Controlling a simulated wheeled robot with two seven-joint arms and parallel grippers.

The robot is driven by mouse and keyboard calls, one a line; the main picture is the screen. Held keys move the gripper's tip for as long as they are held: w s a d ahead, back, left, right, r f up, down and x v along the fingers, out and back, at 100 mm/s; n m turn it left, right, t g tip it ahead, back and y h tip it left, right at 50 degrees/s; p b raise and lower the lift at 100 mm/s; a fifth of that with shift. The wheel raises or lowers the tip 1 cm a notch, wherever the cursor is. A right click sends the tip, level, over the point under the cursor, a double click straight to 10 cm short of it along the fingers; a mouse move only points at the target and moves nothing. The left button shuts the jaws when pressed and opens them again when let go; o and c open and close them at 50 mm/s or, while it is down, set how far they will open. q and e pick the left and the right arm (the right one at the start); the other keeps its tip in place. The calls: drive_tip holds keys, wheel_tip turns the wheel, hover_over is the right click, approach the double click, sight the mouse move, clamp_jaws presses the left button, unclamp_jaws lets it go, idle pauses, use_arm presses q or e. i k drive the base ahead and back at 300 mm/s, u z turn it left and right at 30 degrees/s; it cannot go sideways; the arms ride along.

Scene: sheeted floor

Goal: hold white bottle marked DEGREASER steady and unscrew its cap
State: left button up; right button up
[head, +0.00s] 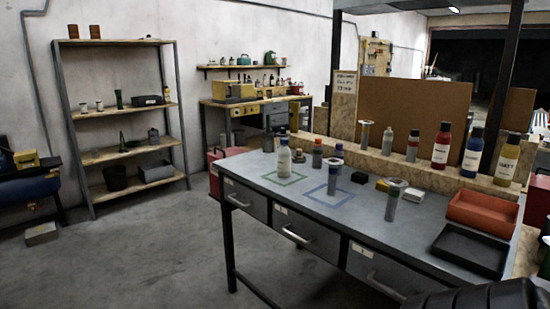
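A white bottle (284,161) stands upright at the left part of the workbench, inside a green outlined square. Its cap is on top; its label is too small to read, so I cannot confirm the DEGREASER marking. Neither of my grippers shows in the head view. Nothing is seen touching the bottle.
The grey workbench (250,168) has a blue outlined square (316,195), a grey cylinder (391,204), a red tray (482,206) and a black tray (441,248). Several bottles stand along the back ledge. A shelf rack (130,103) stands left. The floor before the bench is clear.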

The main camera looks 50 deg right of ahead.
sight(284, 153)
drive_tip(key=z, duration=0.95)
drive_tip(key=i, duration=1.25)
drive_tip(key=z, duration=1.1)
